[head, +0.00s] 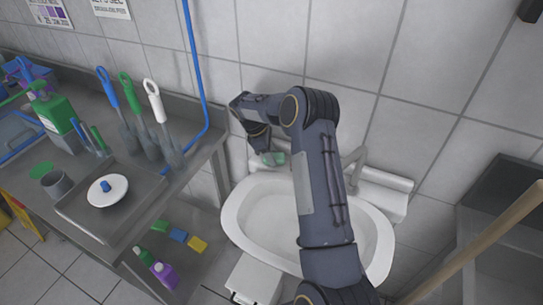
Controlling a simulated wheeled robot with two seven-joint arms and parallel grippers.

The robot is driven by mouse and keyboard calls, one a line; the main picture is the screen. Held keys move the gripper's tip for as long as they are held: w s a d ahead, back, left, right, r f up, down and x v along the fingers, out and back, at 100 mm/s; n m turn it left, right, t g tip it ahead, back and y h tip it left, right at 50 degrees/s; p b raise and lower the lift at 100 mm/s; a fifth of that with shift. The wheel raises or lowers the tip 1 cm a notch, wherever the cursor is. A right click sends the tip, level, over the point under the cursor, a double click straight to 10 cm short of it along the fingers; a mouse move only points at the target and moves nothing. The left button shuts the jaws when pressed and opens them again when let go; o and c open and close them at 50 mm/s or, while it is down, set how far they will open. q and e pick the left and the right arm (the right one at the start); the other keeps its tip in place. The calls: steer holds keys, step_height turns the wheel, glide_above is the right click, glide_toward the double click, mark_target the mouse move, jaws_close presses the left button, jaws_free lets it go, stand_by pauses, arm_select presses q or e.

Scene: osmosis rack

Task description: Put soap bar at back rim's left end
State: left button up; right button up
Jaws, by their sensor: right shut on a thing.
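The soap bar (273,159) is a small pale green block at the left end of the white sink's back rim (258,164). My right gripper (264,151) points down over it and is shut on it. The jaws hide part of the bar, and I cannot tell whether its underside touches the rim. My right arm crosses the basin and hides part of the rim's middle. My left gripper is not in view.
A grey tap (355,163) stands on the back rim, right of my arm. A steel counter (205,139) at left holds brushes, a green bottle (53,112) and a tray (75,207). A wooden handle (490,232) slants across the lower right.

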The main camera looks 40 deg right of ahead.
steer(key=o, duration=0.8)
steer(key=shift+f, duration=0.1)
